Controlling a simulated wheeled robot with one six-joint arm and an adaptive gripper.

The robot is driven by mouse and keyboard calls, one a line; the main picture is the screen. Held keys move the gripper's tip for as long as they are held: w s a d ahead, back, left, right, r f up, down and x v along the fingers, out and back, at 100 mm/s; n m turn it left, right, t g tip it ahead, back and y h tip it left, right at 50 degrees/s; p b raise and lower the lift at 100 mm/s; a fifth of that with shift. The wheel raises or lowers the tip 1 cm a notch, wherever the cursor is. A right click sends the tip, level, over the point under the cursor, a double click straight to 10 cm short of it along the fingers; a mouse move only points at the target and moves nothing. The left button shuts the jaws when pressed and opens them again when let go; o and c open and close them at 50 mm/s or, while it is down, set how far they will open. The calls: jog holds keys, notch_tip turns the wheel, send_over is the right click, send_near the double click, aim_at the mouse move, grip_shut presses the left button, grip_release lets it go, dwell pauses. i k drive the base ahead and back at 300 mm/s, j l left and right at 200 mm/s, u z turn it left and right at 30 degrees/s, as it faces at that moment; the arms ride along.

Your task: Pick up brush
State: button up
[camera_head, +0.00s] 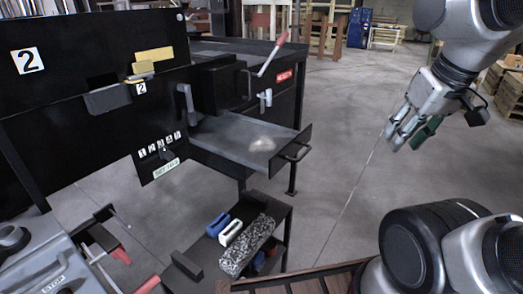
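My gripper (405,132) hangs at the upper right, over open floor, well apart from the table and the cart. Its fingers point down and left. A dark green piece (426,131) shows beside the fingers; I cannot tell whether it is held or part of the gripper. I cannot tell whether the fingers are open or shut. No brush is clearly identifiable. A blue block-like item (217,225) and a white one (231,232) on the low cart could be brushes, but they are too small to tell.
A black-and-white speckled block (247,245) lies beside them on the dark cart (205,262). Above is a tray (222,141) with a pale pile (262,144) and a handle. A black panel (60,95) stands left. Floor (335,165) between tray and gripper is clear.

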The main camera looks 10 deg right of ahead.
aim_at(257, 265)
jog(key=k+l+u, duration=0.1)
jog(key=l, duration=0.3)
jog(key=k+l, duration=0.15)
jog(key=l, duration=0.25)
jog(key=k+l+u, duration=0.15)
jog(key=l, duration=0.25)
jog(key=k+l+u, duration=0.1)
jog(key=l, duration=0.25)
jog(key=k+l, duration=0.15)
jog(key=l, duration=0.25)
jog(key=u, duration=0.05)
